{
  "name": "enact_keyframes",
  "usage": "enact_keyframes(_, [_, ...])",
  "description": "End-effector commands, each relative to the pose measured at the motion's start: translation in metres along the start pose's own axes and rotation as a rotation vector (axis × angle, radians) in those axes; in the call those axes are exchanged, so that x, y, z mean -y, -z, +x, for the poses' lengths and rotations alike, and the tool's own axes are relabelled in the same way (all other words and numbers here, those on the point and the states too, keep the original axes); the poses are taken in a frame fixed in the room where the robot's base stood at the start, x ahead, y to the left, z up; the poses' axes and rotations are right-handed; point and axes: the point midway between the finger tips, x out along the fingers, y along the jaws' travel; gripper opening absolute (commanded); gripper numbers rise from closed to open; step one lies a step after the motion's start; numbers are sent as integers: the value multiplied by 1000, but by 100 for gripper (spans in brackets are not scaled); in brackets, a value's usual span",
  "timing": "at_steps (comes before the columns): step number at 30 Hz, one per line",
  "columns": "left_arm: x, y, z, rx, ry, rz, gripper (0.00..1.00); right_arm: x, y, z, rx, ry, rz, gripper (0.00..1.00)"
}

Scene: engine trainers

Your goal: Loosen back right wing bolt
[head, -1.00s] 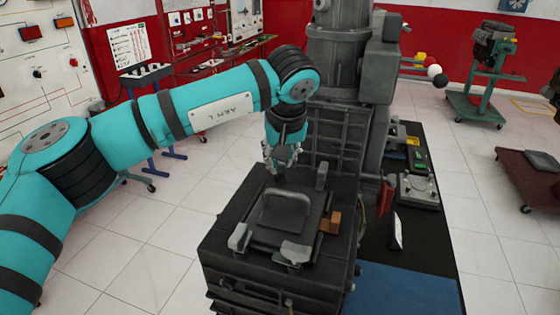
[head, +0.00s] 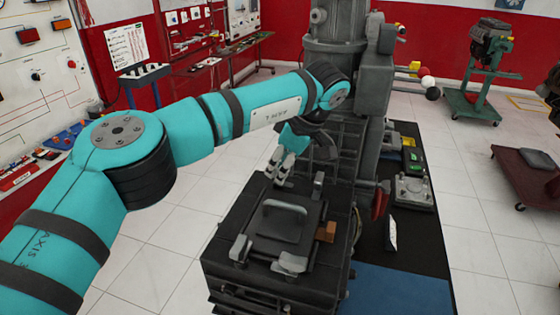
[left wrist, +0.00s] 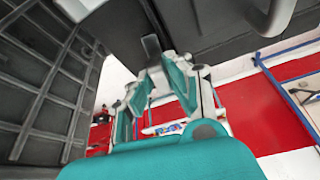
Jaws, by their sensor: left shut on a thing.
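My left gripper (head: 274,178) is at the back left corner, as pictured, of a dark square block (head: 240,282). Its fingers are shut on a small grey wing bolt, largely hidden by the fingers in the head view. In the left wrist view the grey bolt (left wrist: 152,46) shows at the tips of the teal fingers (left wrist: 154,74). Another grey wing bolt (head: 318,184) stands at the back right corner in the picture. Two more lie at the front, one at the left (head: 240,249) and one at the right (head: 290,263). My right gripper is not in view.
A dark plate with a raised grey handle (head: 284,206) lies on top of the block. An orange-brown piece (head: 326,232) sits at its right edge. A tall grey machine column (head: 340,70) rises close behind. Open tiled floor (head: 165,245) lies to the left.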

Motion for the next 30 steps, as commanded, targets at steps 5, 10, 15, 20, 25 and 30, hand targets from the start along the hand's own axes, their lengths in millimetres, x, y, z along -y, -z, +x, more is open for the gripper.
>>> enact_keyframes(5, [-1,1,-4,0,35,-92,0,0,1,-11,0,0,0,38])
enact_keyframes(10, [-2,1,-3,0,56,-146,0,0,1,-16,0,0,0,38])
enact_keyframes(15, [-2,1,-2,0,66,-171,0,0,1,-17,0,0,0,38])
enact_keyframes(20, [-2,1,-1,0,69,-179,0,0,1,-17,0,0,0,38])
enact_keyframes(25, [-2,1,-1,0,68,-179,0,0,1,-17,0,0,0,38])
enact_keyframes(30, [-2,1,-1,0,68,-178,25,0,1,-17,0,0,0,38])
